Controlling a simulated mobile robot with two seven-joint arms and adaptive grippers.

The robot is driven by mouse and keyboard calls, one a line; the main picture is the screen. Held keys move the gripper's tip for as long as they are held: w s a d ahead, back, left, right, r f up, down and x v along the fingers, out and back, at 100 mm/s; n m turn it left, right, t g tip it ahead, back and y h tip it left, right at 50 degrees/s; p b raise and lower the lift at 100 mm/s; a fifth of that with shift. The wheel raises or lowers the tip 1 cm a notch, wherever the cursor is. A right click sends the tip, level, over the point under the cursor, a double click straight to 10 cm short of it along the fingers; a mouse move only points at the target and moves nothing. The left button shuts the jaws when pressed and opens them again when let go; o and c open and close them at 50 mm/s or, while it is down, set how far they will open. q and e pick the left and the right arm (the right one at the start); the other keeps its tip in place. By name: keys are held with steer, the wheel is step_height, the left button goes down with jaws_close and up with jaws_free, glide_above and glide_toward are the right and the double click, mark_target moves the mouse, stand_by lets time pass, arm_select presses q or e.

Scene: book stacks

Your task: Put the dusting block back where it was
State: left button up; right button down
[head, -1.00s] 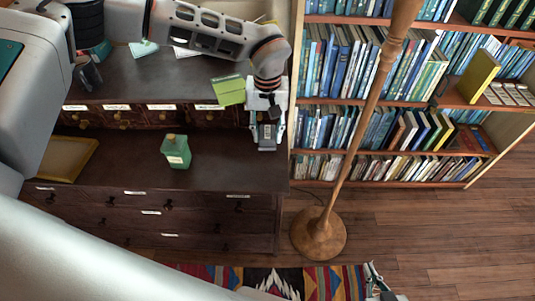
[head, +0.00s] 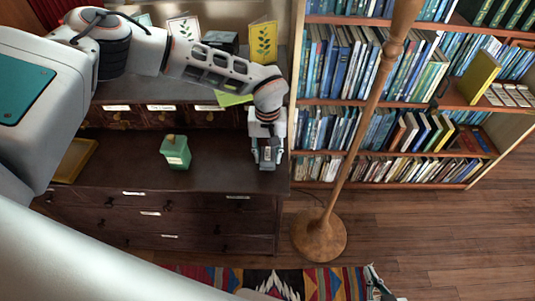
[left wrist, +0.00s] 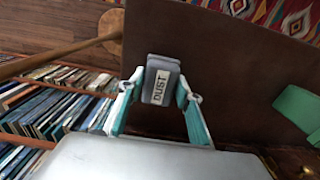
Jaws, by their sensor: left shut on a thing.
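The dusting block is a small grey block (left wrist: 161,82) with a white label reading "DUST". My left gripper (head: 267,160) is shut on it, with a teal-lined finger on each side in the left wrist view. It holds the block over the right end of the dark cabinet top (head: 222,178). I cannot tell whether the block touches the wood. Part of my right gripper (head: 376,284) shows at the bottom edge of the head view, by the rug; its jaws are not clear.
A yellow-framed tray (head: 75,160) lies at the far left. Labelled small drawers (head: 208,117) stand behind. A wooden lamp (head: 318,235) and bookshelves (head: 395,103) are on the right.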

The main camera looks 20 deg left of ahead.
mark_target(267, 155)
arm_select(q)
steer(key=shift+f, duration=0.15)
steer(key=o, duration=1.1)
step_height(267, 155, up, 12)
steer(key=shift+r, duration=0.2)
